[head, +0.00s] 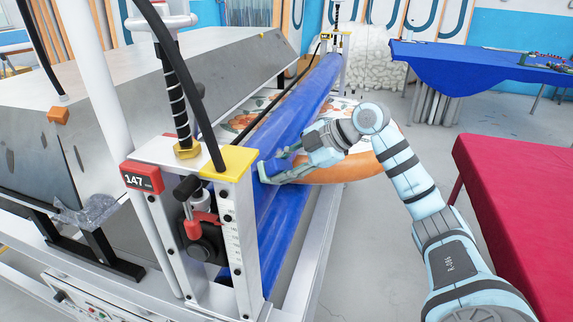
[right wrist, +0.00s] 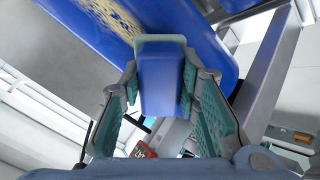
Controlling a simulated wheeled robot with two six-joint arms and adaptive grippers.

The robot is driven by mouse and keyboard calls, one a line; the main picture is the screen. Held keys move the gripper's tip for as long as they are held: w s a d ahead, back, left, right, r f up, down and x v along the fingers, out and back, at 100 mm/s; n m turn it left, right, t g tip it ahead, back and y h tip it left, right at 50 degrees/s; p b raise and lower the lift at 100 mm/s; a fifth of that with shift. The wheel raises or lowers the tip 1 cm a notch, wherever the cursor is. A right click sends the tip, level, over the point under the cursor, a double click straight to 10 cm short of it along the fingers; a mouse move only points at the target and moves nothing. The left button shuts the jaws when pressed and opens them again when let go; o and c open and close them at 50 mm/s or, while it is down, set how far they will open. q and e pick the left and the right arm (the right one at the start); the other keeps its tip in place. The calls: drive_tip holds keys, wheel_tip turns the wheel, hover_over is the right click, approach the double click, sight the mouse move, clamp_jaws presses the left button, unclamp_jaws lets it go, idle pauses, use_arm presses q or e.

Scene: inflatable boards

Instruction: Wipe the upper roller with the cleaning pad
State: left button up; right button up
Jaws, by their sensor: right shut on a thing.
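The upper roller (head: 300,105) is a long blue cylinder running from the near machine post back to the far post. In the right wrist view the blue roller (right wrist: 185,25) crosses the top and bears yellowish smudges. The cleaning pad (right wrist: 162,85) is a blue block with a pale teal edge at its far end. My right gripper (head: 284,168) is shut on it beside the roller's near end. The pad's far edge overlaps the roller in the wrist view; I cannot tell whether they touch. My left gripper is not in view.
A near post with a yellow cap (head: 229,162) and red display (head: 141,178) stands left of the pad. A lower blue roller (head: 283,215) lies beneath. A printed round board (head: 350,168) is behind my right arm. A red table (head: 520,200) stands at right, a blue table (head: 450,70) farther back.

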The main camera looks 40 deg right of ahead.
drive_tip(key=shift+w+a+f, duration=0.15)
